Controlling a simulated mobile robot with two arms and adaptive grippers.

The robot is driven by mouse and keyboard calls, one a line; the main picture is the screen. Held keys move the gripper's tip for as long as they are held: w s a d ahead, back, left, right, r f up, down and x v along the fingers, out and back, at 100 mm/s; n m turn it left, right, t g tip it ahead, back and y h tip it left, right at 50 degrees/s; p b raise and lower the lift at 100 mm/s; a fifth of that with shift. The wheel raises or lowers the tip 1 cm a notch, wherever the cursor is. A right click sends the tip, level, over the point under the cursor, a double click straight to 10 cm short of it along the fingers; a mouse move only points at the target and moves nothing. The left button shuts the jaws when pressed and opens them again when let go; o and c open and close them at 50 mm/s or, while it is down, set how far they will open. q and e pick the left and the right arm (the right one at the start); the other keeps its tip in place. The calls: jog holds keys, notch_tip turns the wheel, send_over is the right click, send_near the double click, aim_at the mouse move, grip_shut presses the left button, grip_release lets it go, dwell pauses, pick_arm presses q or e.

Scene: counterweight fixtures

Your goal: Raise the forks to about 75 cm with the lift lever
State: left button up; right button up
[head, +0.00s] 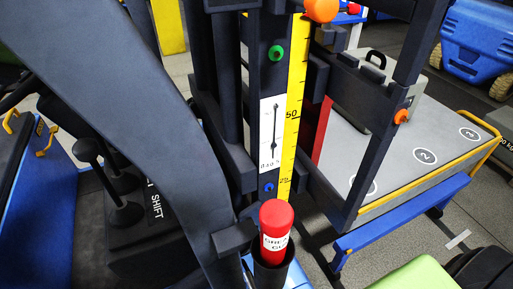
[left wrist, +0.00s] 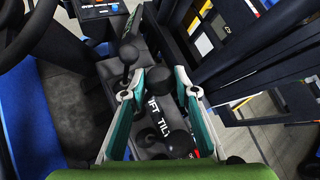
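The black-knobbed levers (head: 88,152) stand on a dark console at the left of the head view, beside a partly hidden label ending in "SHIFT". In the left wrist view, the "TILT" label and part of another label show. A large black knob (left wrist: 160,80) lies between the fingers of my left gripper (left wrist: 158,74), which are apart; I cannot tell whether they touch it. Another knob (left wrist: 129,54) stands beyond the left fingertip. The yellow height scale (head: 293,125) on the dark mast reads 25 and 50. I cannot make out the forks' height. My right gripper is not in view.
A red-topped cylinder (head: 276,228) stands in a dark holder before the mast. A grey case (head: 383,85) with a black handle is behind the dark mast frame. A grey platform (head: 400,160) with numbered circles and a yellow rail is at the right.

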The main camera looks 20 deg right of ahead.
pick_arm(q)
jog(key=o, duration=0.4)
jog(key=v, duration=1)
dwell(0.6)
